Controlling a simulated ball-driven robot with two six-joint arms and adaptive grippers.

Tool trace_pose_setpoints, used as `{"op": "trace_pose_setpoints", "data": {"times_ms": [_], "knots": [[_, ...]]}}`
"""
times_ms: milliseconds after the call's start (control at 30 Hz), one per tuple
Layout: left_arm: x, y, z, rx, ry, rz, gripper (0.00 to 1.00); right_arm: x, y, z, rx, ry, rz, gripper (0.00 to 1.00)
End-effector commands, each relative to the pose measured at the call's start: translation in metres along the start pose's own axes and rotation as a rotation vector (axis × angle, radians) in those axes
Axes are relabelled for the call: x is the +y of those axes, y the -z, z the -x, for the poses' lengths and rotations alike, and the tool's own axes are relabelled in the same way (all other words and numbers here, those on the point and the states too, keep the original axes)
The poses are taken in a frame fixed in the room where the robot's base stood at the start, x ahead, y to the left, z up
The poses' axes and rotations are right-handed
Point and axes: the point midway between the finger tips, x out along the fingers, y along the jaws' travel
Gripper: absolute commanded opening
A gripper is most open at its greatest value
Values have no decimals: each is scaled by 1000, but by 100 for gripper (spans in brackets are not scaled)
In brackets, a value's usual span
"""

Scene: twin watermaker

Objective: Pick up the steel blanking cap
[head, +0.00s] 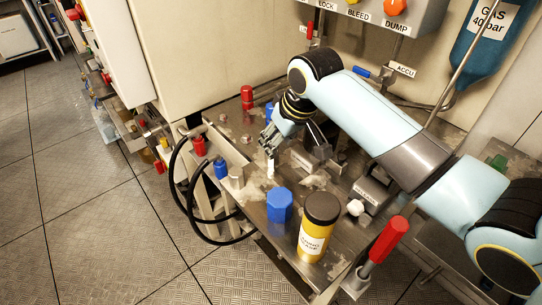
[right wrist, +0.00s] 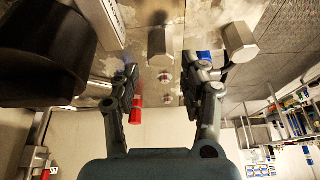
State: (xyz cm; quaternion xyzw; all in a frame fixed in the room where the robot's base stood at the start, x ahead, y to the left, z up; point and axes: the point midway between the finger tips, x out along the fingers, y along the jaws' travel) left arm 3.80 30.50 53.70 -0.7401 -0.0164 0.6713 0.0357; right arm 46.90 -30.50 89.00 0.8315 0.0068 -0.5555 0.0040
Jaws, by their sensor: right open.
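My right gripper (head: 268,142) reaches in from the right over the steel bench. In the right wrist view, the right gripper (right wrist: 167,70) is open, with a clear gap between its fingers. A grey steel hexagonal piece (right wrist: 160,45), which looks like the blanking cap, shows beyond the fingertips near the gap. A second steel hexagonal piece (right wrist: 238,40) shows to the right, outside the fingers. I cannot tell for certain which is the cap. A small pale cylinder (head: 270,168) stands just below the gripper in the head view. The left gripper is not in view.
The bench holds a blue hexagonal cap (head: 279,212), a yellow jar with a black lid (head: 318,232), a red cap (head: 247,97) and a small blue cap (head: 220,168). A red-handled lever (head: 388,240) stands at the front right. Black hoses (head: 180,190) loop off the left edge.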

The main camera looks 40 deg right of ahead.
Motion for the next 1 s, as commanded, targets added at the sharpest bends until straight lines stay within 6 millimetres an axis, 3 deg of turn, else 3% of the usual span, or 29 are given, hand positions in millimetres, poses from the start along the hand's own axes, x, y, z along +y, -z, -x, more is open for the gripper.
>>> {"op": "trace_pose_setpoints", "data": {"times_ms": [167, 433, 733, 1000], "knots": [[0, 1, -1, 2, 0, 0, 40, 0, 0, -15, -1, -1, 1, 44], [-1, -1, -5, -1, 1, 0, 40, -1, 3, -55, -1, 0, 0, 44], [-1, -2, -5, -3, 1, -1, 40, -1, 2, -62, 0, -1, 2, 44], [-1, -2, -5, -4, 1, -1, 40, -1, 2, -62, 0, -1, 1, 10]]}}
